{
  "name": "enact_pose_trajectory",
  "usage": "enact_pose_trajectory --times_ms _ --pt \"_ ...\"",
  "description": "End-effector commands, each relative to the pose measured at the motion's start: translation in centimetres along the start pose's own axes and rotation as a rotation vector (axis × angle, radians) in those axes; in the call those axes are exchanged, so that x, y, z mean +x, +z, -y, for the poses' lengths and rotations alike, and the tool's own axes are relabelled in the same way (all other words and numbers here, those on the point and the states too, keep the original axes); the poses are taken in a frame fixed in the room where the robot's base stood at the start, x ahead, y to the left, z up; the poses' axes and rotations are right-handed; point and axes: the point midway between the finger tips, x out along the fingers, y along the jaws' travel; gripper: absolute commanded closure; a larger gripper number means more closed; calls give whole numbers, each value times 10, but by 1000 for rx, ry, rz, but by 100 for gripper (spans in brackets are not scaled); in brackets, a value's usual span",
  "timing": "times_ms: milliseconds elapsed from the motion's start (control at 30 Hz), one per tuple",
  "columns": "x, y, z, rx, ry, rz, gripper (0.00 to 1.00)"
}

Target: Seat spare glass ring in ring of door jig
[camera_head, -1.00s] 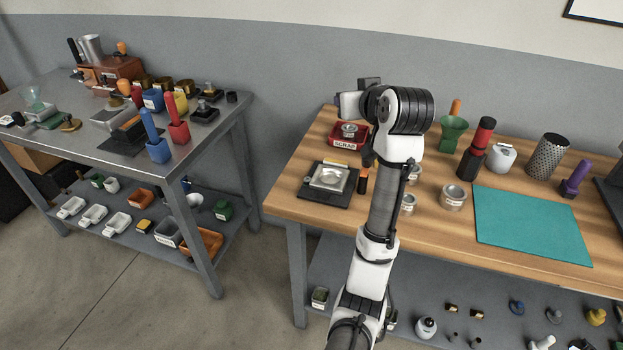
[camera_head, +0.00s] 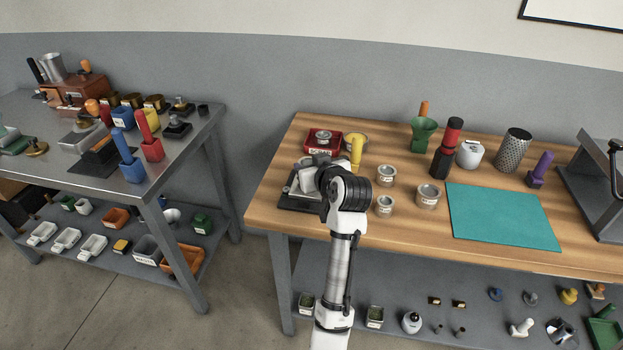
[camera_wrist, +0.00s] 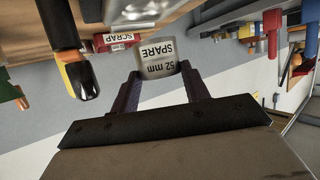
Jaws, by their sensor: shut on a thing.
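In the wrist view my gripper (camera_wrist: 162,88) is shut on the spare glass ring (camera_wrist: 160,66), a pale band with an upside-down label reading "52 mm SPARE". The ring sits between the two dark fingertips. In the head view the black door jig (camera_head: 298,204) lies at the left front of the wooden table. My arm covers much of the jig, so its ring is hidden there. My gripper and the spare ring are also hidden behind my wrist in the head view. I cannot tell the height of the spare ring over the jig.
A red SCRAP tray (camera_head: 311,151) stands behind the jig; its label shows in the wrist view (camera_wrist: 116,38). A teal mat (camera_head: 500,216) lies clear further right.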

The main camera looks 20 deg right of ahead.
Motion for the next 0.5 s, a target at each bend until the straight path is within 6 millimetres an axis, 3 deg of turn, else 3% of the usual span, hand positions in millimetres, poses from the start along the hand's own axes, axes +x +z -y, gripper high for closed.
enact_pose_trajectory --times_ms 500 --pt "18 44 0 1 0 -1 79"
